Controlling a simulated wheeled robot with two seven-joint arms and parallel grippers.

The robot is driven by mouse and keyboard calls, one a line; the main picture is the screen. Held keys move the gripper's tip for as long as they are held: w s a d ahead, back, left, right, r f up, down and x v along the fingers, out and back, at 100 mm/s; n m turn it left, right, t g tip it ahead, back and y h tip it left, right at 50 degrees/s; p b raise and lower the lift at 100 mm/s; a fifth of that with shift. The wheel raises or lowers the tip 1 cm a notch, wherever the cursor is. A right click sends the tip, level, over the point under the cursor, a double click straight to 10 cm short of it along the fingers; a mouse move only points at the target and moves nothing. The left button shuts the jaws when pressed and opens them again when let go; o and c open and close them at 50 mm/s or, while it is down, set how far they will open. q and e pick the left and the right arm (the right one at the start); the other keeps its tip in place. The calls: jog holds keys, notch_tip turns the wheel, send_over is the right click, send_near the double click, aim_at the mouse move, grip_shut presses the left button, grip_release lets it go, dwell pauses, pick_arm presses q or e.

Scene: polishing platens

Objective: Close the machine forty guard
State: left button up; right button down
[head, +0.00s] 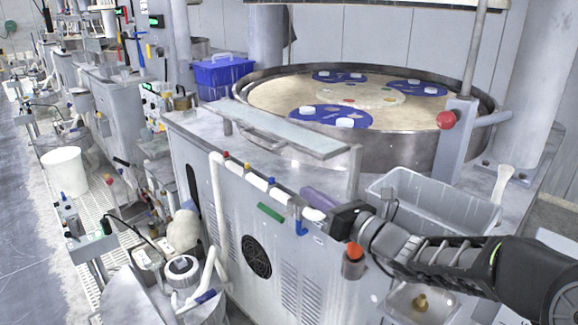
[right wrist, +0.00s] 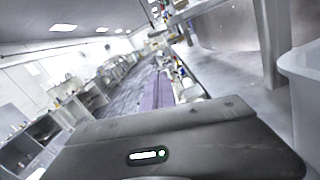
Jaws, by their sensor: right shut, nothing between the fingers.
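A long pale flat panel (head: 285,128) lies level along the front of the round polishing basin (head: 420,150), held on short posts; it looks like the guard, but I cannot read a machine number. The basin behind it is uncovered. My right gripper (head: 314,197), with purple fingers, is shut and empty. It is at the front top edge of the grey machine cabinet, below and in front of the panel's right end, apart from the panel. Its shut fingers (right wrist: 160,90) also show in the right wrist view. My left gripper is out of view.
Blue discs (head: 330,117) with white knobs lie in the basin. A clear grey bin (head: 430,205) stands right of my gripper, close to my right arm. A red button (head: 354,252) is on the cabinet front. A blue crate (head: 222,75) stands behind the panel's left end.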

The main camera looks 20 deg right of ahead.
pick_arm(q)
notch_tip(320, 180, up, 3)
jog(key=p, duration=0.2)
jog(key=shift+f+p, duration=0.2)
jog(key=shift+p, duration=0.1)
pick_arm(e)
jog(key=w+a+r, duration=0.3)
jog(key=w+r, duration=0.1)
jog(key=w, duration=0.6)
jog(key=shift+w+r, duration=0.15)
jog(key=shift+r, duration=0.05)
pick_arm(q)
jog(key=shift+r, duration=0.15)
